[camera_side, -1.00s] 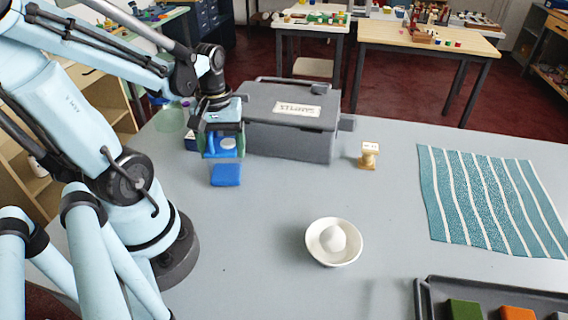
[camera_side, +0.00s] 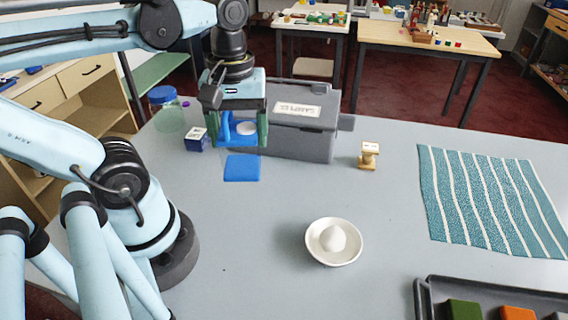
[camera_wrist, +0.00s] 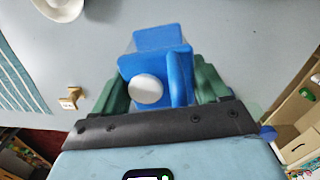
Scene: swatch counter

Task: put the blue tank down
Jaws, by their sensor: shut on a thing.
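The blue tank (camera_side: 225,128), with a round white cap, is between the green fingers of my gripper (camera_side: 240,130), which is shut on it. In the wrist view the tank (camera_wrist: 150,66) fills the space between both fingers, with its cap and a raised blue bar facing the camera. A flat blue square (camera_side: 242,168) shows just below the tank in the side view, and past its far edge in the wrist view (camera_wrist: 158,38). I cannot tell whether it is part of the tank or separate, nor whether the tank's underside touches the counter.
The grey samples case (camera_side: 300,145) stands close right of my gripper. A small dark blue box (camera_side: 196,140) and a blue-lidded jar (camera_side: 168,118) are on its left. A wooden stamp (camera_side: 368,156) and a white bowl-like dish (camera_side: 350,252) stand farther right.

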